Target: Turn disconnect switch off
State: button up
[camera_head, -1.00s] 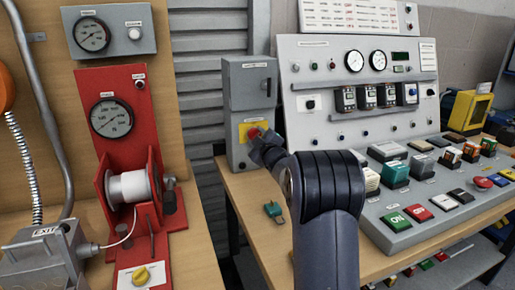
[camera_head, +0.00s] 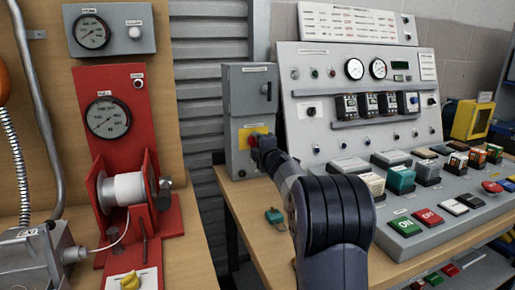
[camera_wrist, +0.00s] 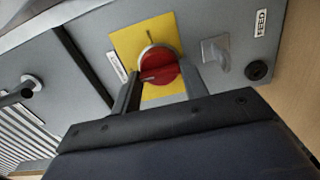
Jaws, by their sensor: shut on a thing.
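The disconnect switch is a red rotary knob (camera_wrist: 160,66) on a yellow plate (camera_wrist: 124,42), seen in the wrist view. The plate also shows in the head view (camera_head: 243,136), on the lower front of a grey wall box (camera_head: 238,92). My gripper (camera_wrist: 161,74) is shut on the red knob, with one finger on each side of it. In the head view my gripper (camera_head: 262,144) reaches the box and covers most of the knob. The wrist view shows a pale mark on the knob's face; I cannot tell which switch position it marks.
A sloped control console (camera_head: 420,232) with several push buttons stands right of my arm, below a gauge panel (camera_head: 296,85). A small green object (camera_head: 274,215) lies on the wooden bench (camera_head: 238,208). A red winch stand (camera_head: 118,85) stands at left. A grey latch (camera_wrist: 216,52) sits beside the knob.

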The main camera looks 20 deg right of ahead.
dwell(0.3)
jog(key=o, duration=1)
jog(key=s, duration=1.1)
jog(key=shift+b, duration=0.3)
jog(key=shift+w, duration=0.15)
jog(key=w, duration=1)
jog(key=shift+w, duration=0.4)
jog(key=shift+p, duration=0.3)
